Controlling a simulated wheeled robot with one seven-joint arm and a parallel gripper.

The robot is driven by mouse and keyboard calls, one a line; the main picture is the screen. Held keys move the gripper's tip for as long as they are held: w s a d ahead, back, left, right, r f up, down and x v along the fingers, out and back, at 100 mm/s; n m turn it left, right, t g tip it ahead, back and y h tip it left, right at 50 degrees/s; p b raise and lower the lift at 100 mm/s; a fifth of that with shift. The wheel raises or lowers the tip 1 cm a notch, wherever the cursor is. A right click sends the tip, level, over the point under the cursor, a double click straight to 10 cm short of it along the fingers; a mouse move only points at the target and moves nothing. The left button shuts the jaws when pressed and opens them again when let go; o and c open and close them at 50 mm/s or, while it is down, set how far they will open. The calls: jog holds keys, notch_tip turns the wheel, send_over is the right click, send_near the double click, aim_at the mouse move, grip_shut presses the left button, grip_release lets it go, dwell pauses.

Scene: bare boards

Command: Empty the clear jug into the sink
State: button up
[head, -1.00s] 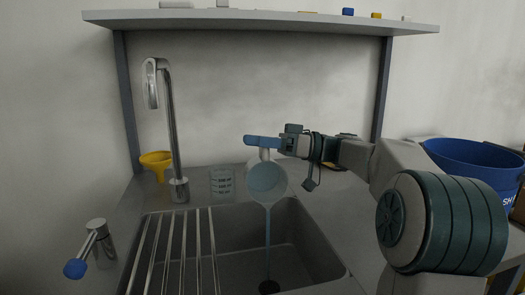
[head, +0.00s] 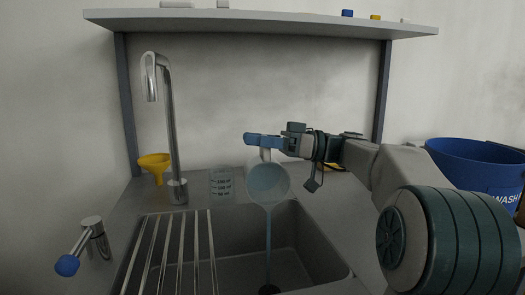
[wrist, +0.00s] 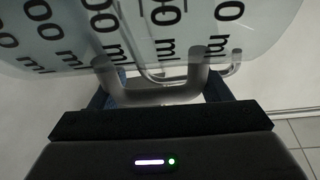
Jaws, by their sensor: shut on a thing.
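The clear jug (head: 268,184) is tipped over the sink basin, its open mouth facing me. A thin stream of bluish liquid (head: 268,235) runs from its lip down into the sink (head: 310,250), near the dark drain (head: 269,289). My gripper (head: 262,141) is shut on the jug's handle, above the basin. In the wrist view the jug (wrist: 150,30) fills the top, with dark volume marks on its wall. Its handle (wrist: 155,95) runs between my fingers, which are mostly hidden there.
A metal tap (head: 168,130) and a yellow funnel (head: 154,164) stand behind the sink at left. A clear measuring beaker (head: 221,182) stands on the back ledge. Metal bars (head: 178,250) cover the basin's left part. A blue bucket (head: 475,163) is at right.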

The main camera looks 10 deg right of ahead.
jog(key=shift+s+a+r+n+g+b, duration=0.25)
jog(key=shift+s+n+b, duration=0.45)
jog(key=shift+b, duration=0.85)
jog(key=shift+s+r+n+g+b, duration=0.1)
jog(key=shift+s+r+n+b, duration=0.2)
jog(key=shift+s+n+b, duration=0.85)
jog(key=shift+s+a+r+n+g+b, duration=0.15)
jog(key=shift+s+r+b, duration=0.2)
jog(key=shift+b, duration=1.6)
jog(key=shift+c, duration=0.2)
jog(key=w+m+p, duration=0.1)
jog(key=w+m, duration=0.1)
jog(key=w+p, duration=0.1)
jog(key=shift+d+f+m+t+p, duration=0.25)
jog(key=shift+f+m+t+p, duration=0.05)
jog(key=shift+f+m+t, duration=0.1)
jog(key=shift+w+d+f+m, duration=0.1)
jog(key=shift+w+f+m, duration=0.3)
jog(key=shift+w+m, duration=0.15)
jog(key=shift+p, duration=0.3)
